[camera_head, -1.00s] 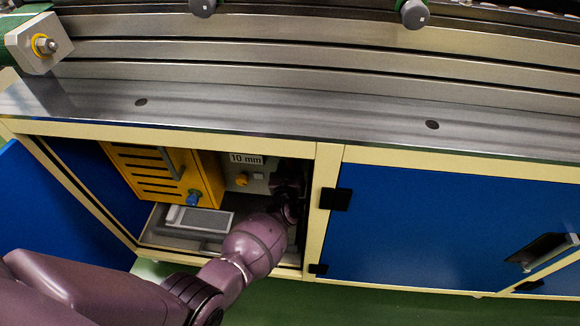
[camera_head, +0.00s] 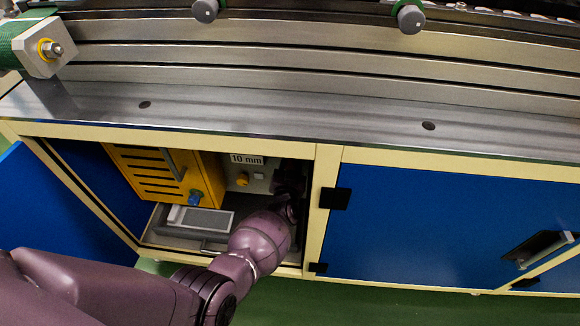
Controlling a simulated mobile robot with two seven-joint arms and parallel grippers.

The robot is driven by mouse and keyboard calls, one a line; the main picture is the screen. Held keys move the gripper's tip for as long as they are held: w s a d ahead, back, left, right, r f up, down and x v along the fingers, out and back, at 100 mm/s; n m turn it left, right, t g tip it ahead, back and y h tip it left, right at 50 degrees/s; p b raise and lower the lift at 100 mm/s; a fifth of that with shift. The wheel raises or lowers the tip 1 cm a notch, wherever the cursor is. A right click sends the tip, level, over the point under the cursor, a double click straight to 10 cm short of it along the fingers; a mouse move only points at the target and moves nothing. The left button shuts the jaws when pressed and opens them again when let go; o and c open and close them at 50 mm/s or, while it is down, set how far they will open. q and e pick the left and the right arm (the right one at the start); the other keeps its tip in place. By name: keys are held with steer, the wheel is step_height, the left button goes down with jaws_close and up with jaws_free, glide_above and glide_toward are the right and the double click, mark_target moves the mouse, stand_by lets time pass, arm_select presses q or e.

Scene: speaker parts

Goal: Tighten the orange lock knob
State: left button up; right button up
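A small orange knob (camera_head: 243,180) sits on a grey panel inside the open cabinet, below and left of a white "10 mm" label (camera_head: 247,159). My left arm reaches into the cabinet from the lower left. My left gripper (camera_head: 288,182) is dark and small in shadow at the right side of the opening, to the right of the knob and apart from it. Its fingers cannot be made out. My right gripper is not in view.
A yellow slotted box (camera_head: 150,180) with a blue knob (camera_head: 194,197) fills the cabinet's left. A grey tray-like part (camera_head: 203,219) lies on the cabinet floor. A blue door (camera_head: 55,215) stands open at left; a closed one (camera_head: 430,225) is at right. A metal bench (camera_head: 280,125) runs above.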

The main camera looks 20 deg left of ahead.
arm_select(q)
steer(key=o, duration=0.4)
steer(key=shift+o, duration=0.2)
steer(key=shift+s, duration=0.15)
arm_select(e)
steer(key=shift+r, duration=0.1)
arm_select(q)
steer(key=shift+s+d+r, duration=0.1)
steer(key=shift+s, duration=0.2)
steer(key=p+v, duration=0.3)
steer(key=v, duration=0.7)
steer(key=shift+p, duration=0.3)
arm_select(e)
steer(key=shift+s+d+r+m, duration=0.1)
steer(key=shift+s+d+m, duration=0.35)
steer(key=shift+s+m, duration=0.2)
